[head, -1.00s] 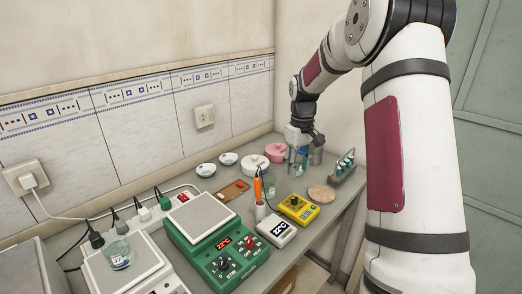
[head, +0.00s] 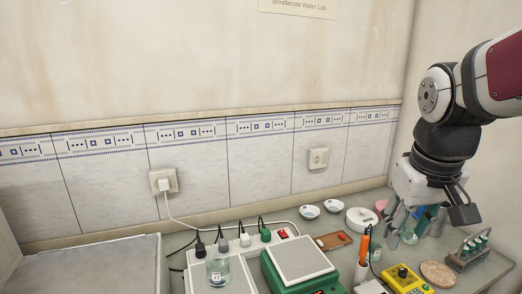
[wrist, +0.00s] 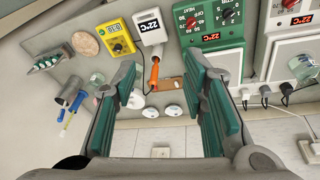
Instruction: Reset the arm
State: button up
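My gripper (head: 424,222) hangs from my arm at the right of the head view, above the far right part of the bench. In the wrist view my gripper (wrist: 160,72) has its two teal-padded fingers wide apart, with nothing between the pads. An orange probe (wrist: 154,72) and small white dishes (wrist: 150,112) show below, through the gap. In the head view the gripper partly hides a glass beaker (head: 408,237) and a pink item (head: 381,205) behind it.
A vial rack (head: 468,252), a round tan mat (head: 437,274) and a yellow meter (head: 403,278) stand near the gripper. A green hotplate stirrer (head: 300,262) and a beaker (head: 218,268) on a white stirrer stand left. The tiled wall (head: 200,150) runs behind.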

jog(key=s+a+f+t+y, duration=0.1)
jog(key=s+a, duration=0.4)
jog(key=s, duration=0.7)
jog(key=shift+s+t, duration=0.3)
jog(key=shift+t, duration=0.3)
jog(key=shift+a, duration=0.15)
